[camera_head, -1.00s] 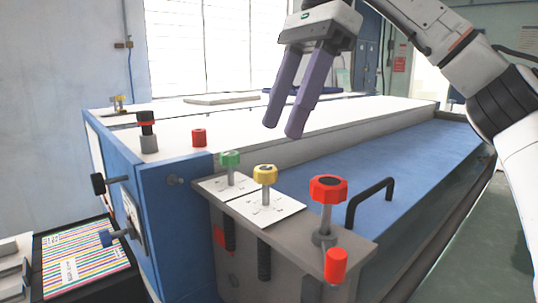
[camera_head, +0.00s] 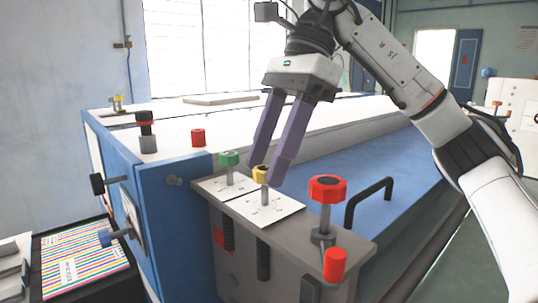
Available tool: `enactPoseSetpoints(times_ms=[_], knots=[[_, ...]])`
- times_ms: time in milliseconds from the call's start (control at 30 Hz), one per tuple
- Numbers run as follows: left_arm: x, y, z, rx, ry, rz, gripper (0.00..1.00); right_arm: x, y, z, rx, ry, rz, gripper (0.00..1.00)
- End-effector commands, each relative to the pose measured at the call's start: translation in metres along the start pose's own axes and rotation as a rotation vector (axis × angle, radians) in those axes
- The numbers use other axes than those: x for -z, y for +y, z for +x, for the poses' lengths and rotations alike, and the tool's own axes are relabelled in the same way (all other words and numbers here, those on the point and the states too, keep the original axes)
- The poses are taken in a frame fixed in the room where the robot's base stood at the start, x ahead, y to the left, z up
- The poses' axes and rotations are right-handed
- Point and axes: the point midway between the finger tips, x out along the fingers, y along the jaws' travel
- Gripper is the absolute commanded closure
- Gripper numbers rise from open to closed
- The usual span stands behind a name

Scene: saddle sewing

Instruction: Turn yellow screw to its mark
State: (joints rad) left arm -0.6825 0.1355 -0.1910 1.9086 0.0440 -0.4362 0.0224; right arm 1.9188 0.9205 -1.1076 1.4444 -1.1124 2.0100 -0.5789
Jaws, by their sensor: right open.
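The yellow screw (camera_head: 261,174) stands upright on a white marked plate (camera_head: 278,207) at the machine's front corner. Its knob is partly hidden by my right gripper. My right gripper (camera_head: 264,176) has two purple fingers pointing down. They are spread on either side of the yellow knob, one toward the left and one toward the right. I cannot tell whether either finger touches the knob. The mark on the plate is too small to read. My left gripper is not in view.
A green screw (camera_head: 229,159) stands close to the left of the yellow one. A tall red knob (camera_head: 327,189) and a black handle (camera_head: 369,201) stand to the right. A smaller red cylinder (camera_head: 335,264) is at the front edge. The blue panel (camera_head: 335,170) behind is clear.

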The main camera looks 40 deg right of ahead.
Motion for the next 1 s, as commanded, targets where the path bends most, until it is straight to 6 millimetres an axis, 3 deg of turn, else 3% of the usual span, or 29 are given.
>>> enactPoseSetpoints(times_ms=[67,333,667,1000], knots=[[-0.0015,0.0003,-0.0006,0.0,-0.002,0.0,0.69,0.0001,0.0,0.0,0.0,0.0,0.0,0.54],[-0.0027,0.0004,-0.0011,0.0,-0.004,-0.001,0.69,0.0001,0.0,0.0,0.0,0.0,0.0,0.95],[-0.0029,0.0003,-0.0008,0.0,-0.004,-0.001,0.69,0.0003,0.0004,0.0004,0.019,0.001,0.047,0.95],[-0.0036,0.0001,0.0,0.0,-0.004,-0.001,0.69,0.0003,0.0022,0.0005,0.112,0.002,0.266,0.95]])
